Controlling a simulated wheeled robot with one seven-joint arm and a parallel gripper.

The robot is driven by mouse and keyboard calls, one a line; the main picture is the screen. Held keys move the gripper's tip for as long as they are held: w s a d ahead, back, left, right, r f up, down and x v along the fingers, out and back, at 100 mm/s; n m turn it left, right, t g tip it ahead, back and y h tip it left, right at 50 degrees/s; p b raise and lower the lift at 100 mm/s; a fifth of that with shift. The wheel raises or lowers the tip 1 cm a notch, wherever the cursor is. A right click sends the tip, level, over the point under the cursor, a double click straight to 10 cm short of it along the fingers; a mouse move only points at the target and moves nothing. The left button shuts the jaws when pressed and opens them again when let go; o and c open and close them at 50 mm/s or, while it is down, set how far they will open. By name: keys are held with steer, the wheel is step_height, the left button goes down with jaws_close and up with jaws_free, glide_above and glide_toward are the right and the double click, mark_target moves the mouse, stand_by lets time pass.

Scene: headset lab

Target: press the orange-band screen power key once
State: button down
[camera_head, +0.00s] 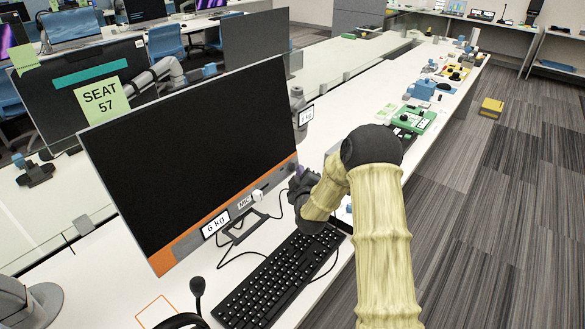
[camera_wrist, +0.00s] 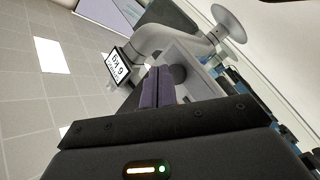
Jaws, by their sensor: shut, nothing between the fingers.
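The orange-band screen (camera_head: 200,140) stands at the left of the head view. Its face is black, with a grey lower bezel and an orange band (camera_head: 160,262) along its lower edge. My gripper (camera_head: 299,172) is beside the screen's lower right corner. Its purple fingers show in the wrist view (camera_wrist: 157,87), closed together and holding nothing. I cannot make out the power key in either view. The gripper and wrist cover part of the area by that corner, and I cannot tell whether the fingertips touch the screen.
A black keyboard (camera_head: 275,278) and cables lie below the screen. A microphone (camera_head: 197,288) stands at the front. A grey support arm with a label (camera_wrist: 122,68) shows ahead of the fingers in the wrist view. Another monitor (camera_head: 85,92) stands behind left. Carpet at right is mostly clear.

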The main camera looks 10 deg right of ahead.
steer(key=shift+w+a, duration=0.1)
steer(key=shift+w+a+b, duration=0.2)
steer(key=shift+b, duration=0.1)
steer(key=shift+w+a+f, duration=0.1)
steer(key=shift+w+a, duration=0.2)
steer(key=shift+w, duration=0.05)
stand_by(1.0)
steer(key=shift+s+d, duration=0.1)
steer(key=shift+s+d+b, duration=0.4)
steer(key=shift+s+d, duration=0.05)
steer(key=shift+s, duration=0.1)
steer(key=s+d, duration=0.1)
steer(key=s, duration=0.1)
steer(key=s+d+r, duration=0.1)
steer(key=d, duration=0.1)
steer(key=shift+s+d+r+b, duration=0.1)
steer(key=shift+s+b, duration=0.25)
steer(key=shift+b, duration=0.05)
stand_by(0.8)
